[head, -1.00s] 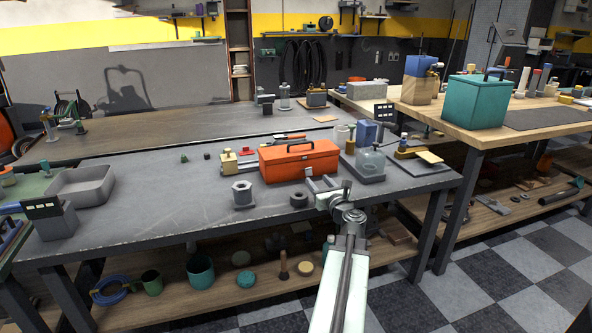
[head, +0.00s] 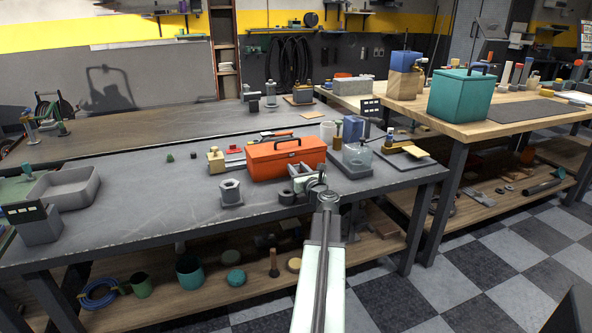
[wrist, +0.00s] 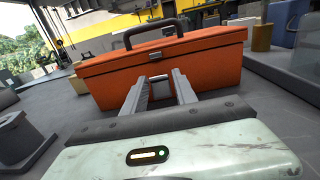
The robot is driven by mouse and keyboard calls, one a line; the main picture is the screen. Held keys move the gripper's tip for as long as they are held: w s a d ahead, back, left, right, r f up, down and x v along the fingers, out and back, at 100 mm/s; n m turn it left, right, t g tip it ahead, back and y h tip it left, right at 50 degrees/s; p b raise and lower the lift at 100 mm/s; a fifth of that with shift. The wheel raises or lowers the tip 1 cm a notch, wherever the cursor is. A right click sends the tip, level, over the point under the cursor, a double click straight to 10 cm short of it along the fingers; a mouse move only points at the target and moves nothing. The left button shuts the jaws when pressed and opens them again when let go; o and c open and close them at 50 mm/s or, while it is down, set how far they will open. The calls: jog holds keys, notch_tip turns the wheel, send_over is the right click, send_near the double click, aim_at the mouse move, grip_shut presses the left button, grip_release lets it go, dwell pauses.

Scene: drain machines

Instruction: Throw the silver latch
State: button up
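The orange toolbox (head: 270,163) with a dark top handle stands on the grey bench; it fills the upper middle of the wrist view (wrist: 110,83). In the head view the latch is too small to tell. In the head view my gripper (head: 301,174) is low, close in front of the toolbox; contact cannot be told.
A grey hex-shaped block (head: 231,193) stands left of the toolbox, and a dark ring (head: 287,197) lies by my gripper. A glass vessel on a base (head: 357,160) stands to the right. A grey tray (head: 66,187) is far left. The bench between is mostly clear.

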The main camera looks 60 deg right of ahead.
grip_shut()
jog(key=r+p, duration=0.1)
jog(key=p, duration=0.1)
jog(key=shift+r+g+y+p, duration=0.1)
jog(key=shift+g+y+p, duration=0.2)
jog(key=shift+g+p, duration=0.1)
jog(key=p, duration=0.2)
jog(key=r+g+y+p, duration=0.1)
jog(key=p, duration=0.2)
jog(key=shift+w+d+r, duration=0.2)
jog(key=shift+w, duration=0.05)
jog(key=g+p, duration=0.1)
jog(key=p, duration=0.1)
jog(key=y+p, duration=0.1)
jog(key=p, duration=0.1)
jog(key=g+p, duration=0.1)
jog(key=p, duration=0.1)
jog(key=shift+w+d+r+g+y, duration=0.3)
jog(key=shift+w+r, duration=0.05)
jog(key=p, duration=0.1)
jog(key=g+p, duration=0.1)
jog(key=p, duration=0.1)
jog(key=shift+w+d+g+y, duration=0.2)
jog(key=shift+g+y, duration=0.1)
jog(key=shift+y, duration=0.1)
jog(key=shift+p, duration=0.35)
jog(key=shift+f, duration=0.1)
jog(key=shift+o, duration=2.4)
grip_release()
jog(key=shift+a, duration=0.1)
